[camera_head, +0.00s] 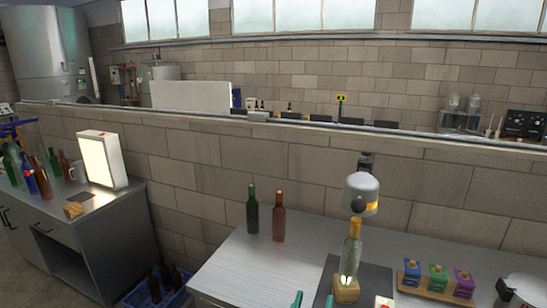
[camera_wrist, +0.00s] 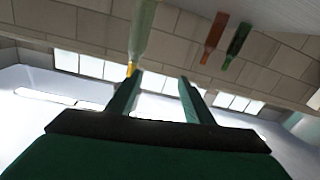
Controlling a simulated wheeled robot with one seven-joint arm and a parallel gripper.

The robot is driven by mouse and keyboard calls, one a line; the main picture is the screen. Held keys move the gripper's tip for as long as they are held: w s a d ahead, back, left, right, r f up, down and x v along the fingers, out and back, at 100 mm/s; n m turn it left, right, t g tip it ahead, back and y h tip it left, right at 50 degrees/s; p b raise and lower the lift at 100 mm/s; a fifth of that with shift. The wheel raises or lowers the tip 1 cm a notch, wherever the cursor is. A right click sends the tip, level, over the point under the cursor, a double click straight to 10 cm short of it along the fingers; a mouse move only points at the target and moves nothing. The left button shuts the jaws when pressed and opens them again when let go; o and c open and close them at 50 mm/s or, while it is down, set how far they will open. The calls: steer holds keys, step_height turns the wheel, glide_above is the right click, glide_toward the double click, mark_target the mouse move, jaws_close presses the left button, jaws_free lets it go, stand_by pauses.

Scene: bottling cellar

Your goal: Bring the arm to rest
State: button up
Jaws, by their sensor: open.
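My gripper (camera_wrist: 160,78) is open, its two green fingers apart with nothing between them. In the head view only the tips of my gripper (camera_head: 313,300) show at the bottom edge, in front of the steel worktop (camera_head: 232,268). A clear pale-green bottle with a yellowish top (camera_head: 352,254) stands upright on a wooden block (camera_head: 346,290), just right of the fingertips. In the wrist view, which is upside down, this bottle (camera_wrist: 143,30) appears beyond the left finger. I cannot judge the gap between them. Most of my arm is out of view.
A green bottle (camera_head: 252,212) and a brown bottle (camera_head: 279,216) stand at the worktop's back. A grey lamp-like device (camera_head: 360,195) is behind the clear bottle. Coloured boxes (camera_head: 437,276) sit to the right. Left are a bench (camera_head: 108,215) with bottles and a blue crate (camera_head: 145,298).

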steer(key=s+a+f+n+y, duration=0.2)
steer(key=s+a+f, duration=0.1)
steer(key=s+f, duration=0.5)
steer(key=s+a+f+n+y, duration=0.1)
steer(key=s+a+f+y, duration=0.15)
steer(key=s+f, duration=0.55)
steer(key=s+a+f, duration=0.2)
steer(key=s, duration=0.8)
steer(key=s+a+f+g+y, duration=0.1)
steer(key=s+f, duration=0.1)
steer(key=s, duration=0.8)
steer(key=shift+s+a+f+m+g, duration=0.15)
steer(key=shift+s+a+m+g, duration=0.15)
steer(key=shift+s+a+m, duration=0.1)
